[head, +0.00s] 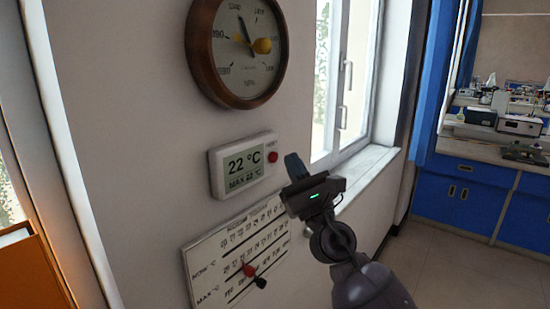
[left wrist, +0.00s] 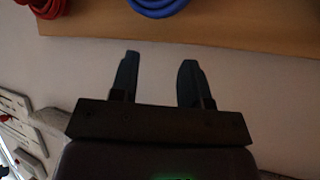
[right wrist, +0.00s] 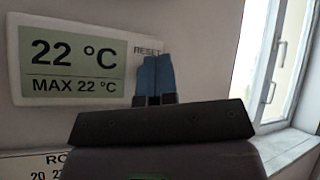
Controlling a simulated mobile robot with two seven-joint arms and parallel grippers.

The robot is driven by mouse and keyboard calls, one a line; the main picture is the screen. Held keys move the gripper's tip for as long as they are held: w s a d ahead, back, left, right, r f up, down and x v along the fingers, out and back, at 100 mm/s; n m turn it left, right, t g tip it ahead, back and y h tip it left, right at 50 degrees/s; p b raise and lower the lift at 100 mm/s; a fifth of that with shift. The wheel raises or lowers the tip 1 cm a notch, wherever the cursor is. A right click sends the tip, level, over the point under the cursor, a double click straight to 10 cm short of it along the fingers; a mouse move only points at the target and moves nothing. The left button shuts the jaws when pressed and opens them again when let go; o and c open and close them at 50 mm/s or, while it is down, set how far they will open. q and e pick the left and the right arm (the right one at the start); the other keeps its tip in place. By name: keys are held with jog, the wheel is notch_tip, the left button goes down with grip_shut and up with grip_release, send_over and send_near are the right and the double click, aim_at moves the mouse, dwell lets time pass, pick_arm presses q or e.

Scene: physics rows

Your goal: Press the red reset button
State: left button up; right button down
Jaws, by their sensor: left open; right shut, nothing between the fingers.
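The red reset button (head: 272,157) is a small round button at the right end of a white wall thermometer (head: 214,172). The thermometer's display (head: 244,168) reads 22 °C and MAX 22 °C. My right gripper (head: 293,162) is shut and empty, just right of the button in the head view. In the right wrist view the shut fingers (right wrist: 155,75) cover the spot below the RESET label (right wrist: 148,49), so the button is hidden there. I cannot tell whether they touch it. My left gripper (left wrist: 156,75) is open and empty in the left wrist view.
A round dial (head: 238,50) hangs above the thermometer and a slider board (head: 238,255) below it. A window (head: 345,80) with a sill (head: 365,175) lies to the right. Red (left wrist: 48,8) and blue (left wrist: 158,7) coils show by a wooden board (left wrist: 240,28).

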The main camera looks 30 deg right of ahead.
jog(key=shift+s+d, duration=0.25)
jog(key=shift+s, duration=0.4)
jog(key=shift+s+d, duration=0.25)
jog(key=shift+s, duration=0.4)
jog(key=shift+s+d, duration=0.25)
jog(key=shift+s, duration=0.4)
notch_tip(320, 180, down, 24)
jog(key=w+m+g+h, duration=0.1)
jog(key=m+g+h, duration=0.45)
jog(key=m, duration=2.65)
jog(key=s+a+f+m+g+y, duration=0.1)
jog(key=s+f+m+g, duration=0.3)
jog(key=s+f, duration=0.5)
jog(key=s+a+f+m+g+y, duration=0.2)
jog(key=s+f+g, duration=0.3)
jog(key=s+f, duration=0.4)
notch_tip(320, 180, down, 5)
jog(key=shift+s+a+f+m, duration=0.1)
jog(key=shift+s+a+m, duration=0.25)
jog(key=shift+a+m, duration=0.55)
